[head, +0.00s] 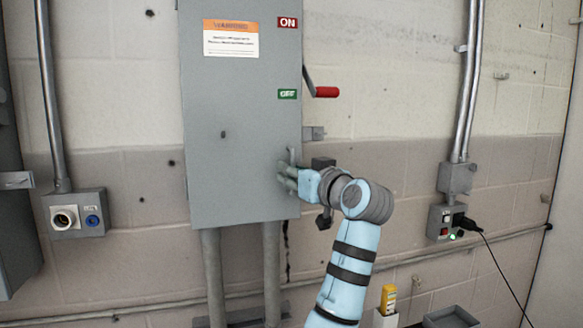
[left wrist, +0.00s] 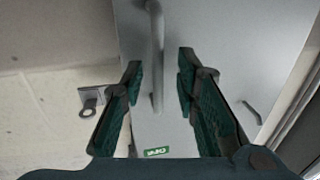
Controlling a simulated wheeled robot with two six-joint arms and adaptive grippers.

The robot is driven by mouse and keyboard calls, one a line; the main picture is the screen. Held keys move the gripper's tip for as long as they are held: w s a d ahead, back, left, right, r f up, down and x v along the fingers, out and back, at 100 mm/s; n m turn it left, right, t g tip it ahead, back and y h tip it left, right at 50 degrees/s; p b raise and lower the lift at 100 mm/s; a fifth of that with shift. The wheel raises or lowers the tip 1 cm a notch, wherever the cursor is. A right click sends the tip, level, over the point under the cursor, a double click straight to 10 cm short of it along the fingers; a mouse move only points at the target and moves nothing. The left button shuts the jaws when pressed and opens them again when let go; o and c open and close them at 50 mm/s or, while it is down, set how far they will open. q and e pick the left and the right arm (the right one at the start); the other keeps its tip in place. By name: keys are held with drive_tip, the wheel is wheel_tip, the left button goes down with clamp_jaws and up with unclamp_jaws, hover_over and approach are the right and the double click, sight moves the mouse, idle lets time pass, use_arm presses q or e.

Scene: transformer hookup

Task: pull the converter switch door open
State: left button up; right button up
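The converter switch door (head: 240,130) is the grey front of a tall wall cabinet in the head view. It looks shut. It bears an orange-topped warning label, and a red-tipped lever (head: 326,92) sticks out at its right side. My left gripper (head: 287,172) is at the door's lower right edge. In the left wrist view my left gripper (left wrist: 161,62) is open, with a grey bar handle (left wrist: 155,50) on the door (left wrist: 215,25) between its fingers in the picture. Both fingers look apart from the bar; its depth is unclear. My right gripper is not in view.
A metal tab with a hole (left wrist: 89,98) stands beside the door in the left wrist view. An outlet box (head: 77,214) is at left, a switch box with a plugged cable (head: 446,222) at right. A yellow item (head: 388,299) and a grey tray (head: 452,317) are low right.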

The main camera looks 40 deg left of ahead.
use_arm(q)
drive_tip(key=shift+w+a, duration=0.3)
drive_tip(key=shift+a, duration=0.05)
drive_tip(key=shift+c, duration=0.4)
clamp_jaws()
drive_tip(key=shift+f, duration=0.1)
